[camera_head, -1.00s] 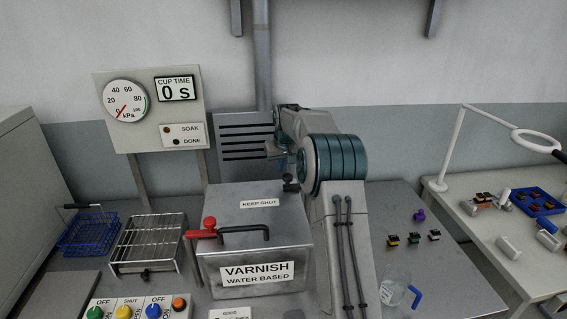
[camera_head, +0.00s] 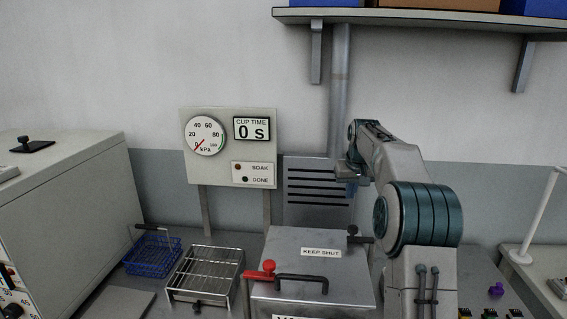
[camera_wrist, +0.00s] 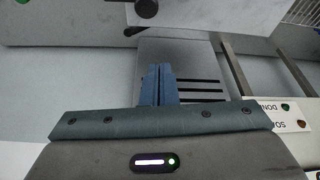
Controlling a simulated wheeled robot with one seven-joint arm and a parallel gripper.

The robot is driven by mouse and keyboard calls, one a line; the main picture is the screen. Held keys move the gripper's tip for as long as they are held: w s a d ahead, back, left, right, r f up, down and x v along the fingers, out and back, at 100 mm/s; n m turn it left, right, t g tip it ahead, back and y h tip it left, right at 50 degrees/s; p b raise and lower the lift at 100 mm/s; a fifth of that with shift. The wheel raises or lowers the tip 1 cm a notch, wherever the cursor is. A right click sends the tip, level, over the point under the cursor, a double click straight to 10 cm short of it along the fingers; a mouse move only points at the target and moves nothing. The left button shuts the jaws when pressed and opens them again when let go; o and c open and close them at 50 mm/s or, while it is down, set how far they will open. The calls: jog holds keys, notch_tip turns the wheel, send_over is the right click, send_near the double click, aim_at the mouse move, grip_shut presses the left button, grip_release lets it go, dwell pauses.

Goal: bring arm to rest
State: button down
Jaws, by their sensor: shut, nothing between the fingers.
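My gripper (camera_wrist: 159,68) shows in the wrist view with its two blue fingers side by side, shut and empty. In the head view my gripper (camera_head: 351,188) is small and partly hidden by my arm, which is raised and folded at the right of the middle. The gripper is in front of the slotted grey panel (camera_head: 305,193), above the back right of the varnish tank (camera_head: 305,260). The tank's lid is down, with a black handle and a red clamp (camera_head: 262,270) at its left. My gripper touches nothing that I can see.
A gauge board (camera_head: 228,150) stands at the back, reading 0 s. A wire rack (camera_head: 204,276) and a blue basket (camera_head: 152,254) stand left of the tank. A large grey cabinet (camera_head: 75,205) is at far left. A shelf (camera_head: 420,18) with boxes hangs above right.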

jog(key=s+a+r, duration=0.2)
jog(key=s+a, duration=0.2)
jog(key=s, duration=0.6)
jog(key=s+a+r, duration=0.3)
jog(key=s+a, duration=0.1)
jog(key=s, duration=0.6)
jog(key=s+a+f, duration=0.1)
jog(key=s+f, duration=0.4)
jog(key=s, duration=0.6)
jog(key=s+a+f, duration=0.2)
jog(key=s+f, duration=0.2)
jog(key=s, duration=0.8)
jog(key=shift+a+f, duration=0.2)
jog(key=shift+f, duration=0.15)
jog(key=shift+w+a+n, duration=0.1)
jog(key=shift+n, duration=0.2)
